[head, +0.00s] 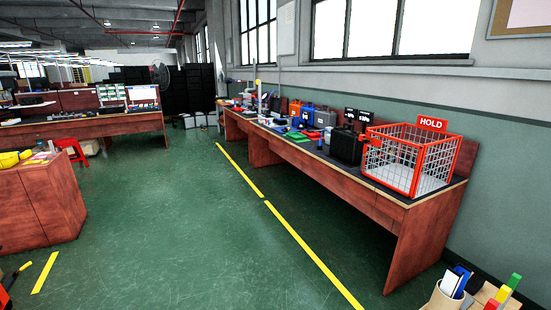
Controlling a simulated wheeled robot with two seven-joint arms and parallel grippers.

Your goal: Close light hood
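I cannot pick out a light hood for certain in the head view. A black box-like case (346,146) stands on the long wooden workbench (400,202) along the right wall, just left of a red wire basket; I cannot tell whether it is a hood. Smaller items farther along the bench are too small to make out. Neither of my grippers is in view.
The red wire basket (408,160) bears a HOLD sign (433,123). A wooden cabinet (40,205) stands at left, with a red stool (72,149) behind. A bin (444,297) stands at bottom right. The green floor (190,240) between is clear, with yellow lines.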

